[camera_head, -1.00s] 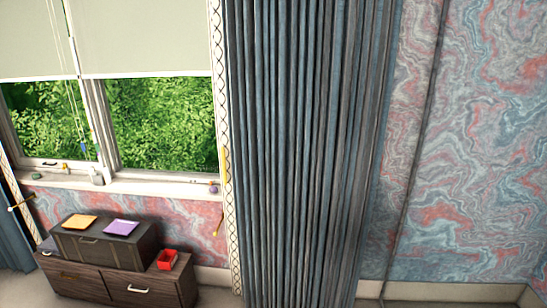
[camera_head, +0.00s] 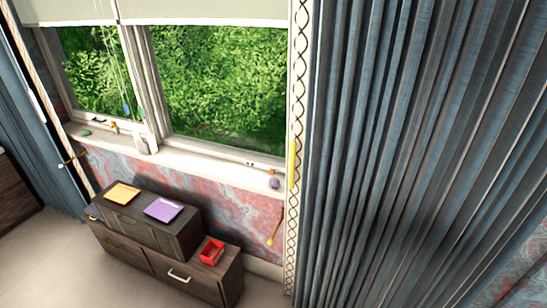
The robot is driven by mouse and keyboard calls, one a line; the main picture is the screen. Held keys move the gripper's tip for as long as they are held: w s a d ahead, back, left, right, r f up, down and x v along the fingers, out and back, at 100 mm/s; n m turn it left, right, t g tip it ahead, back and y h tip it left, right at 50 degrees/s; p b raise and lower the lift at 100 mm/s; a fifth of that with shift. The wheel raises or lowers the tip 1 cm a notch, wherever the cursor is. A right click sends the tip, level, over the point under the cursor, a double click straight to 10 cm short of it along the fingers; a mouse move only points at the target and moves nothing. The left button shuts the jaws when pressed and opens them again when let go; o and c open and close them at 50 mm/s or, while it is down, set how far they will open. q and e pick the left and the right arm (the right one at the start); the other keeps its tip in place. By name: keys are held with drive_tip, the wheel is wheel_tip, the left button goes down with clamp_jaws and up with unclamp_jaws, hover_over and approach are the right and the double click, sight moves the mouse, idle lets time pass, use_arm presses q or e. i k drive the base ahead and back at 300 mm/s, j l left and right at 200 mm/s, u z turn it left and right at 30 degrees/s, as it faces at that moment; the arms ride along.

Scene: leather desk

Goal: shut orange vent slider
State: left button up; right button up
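I cannot make out a clear orange vent slider. A yellow-orange upright bar (camera_head: 293,163) shows at the patterned curtain edge, right of the window. A thin yellow-orange rod (camera_head: 275,228) with a rounded lower end hangs on the wall below it. A small orange-yellow piece (camera_head: 114,127) is on the window's lower left frame. These are too small to tell whether any is a vent slider, or open or shut. Neither of my grippers is in view.
A dark cabinet (camera_head: 205,283) stands below the window (camera_head: 215,85). An orange pad (camera_head: 122,192), a purple pad (camera_head: 164,209) and a red box (camera_head: 211,252) rest on its levels. A blue-grey curtain (camera_head: 400,150) fills the right. The floor (camera_head: 45,265) is clear at lower left.

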sight(271, 170)
drive_tip(key=i+j, duration=0.4)
drive_tip(key=i+j+z, duration=0.15)
drive_tip(key=i+j, duration=0.2)
drive_tip(key=j, duration=0.15)
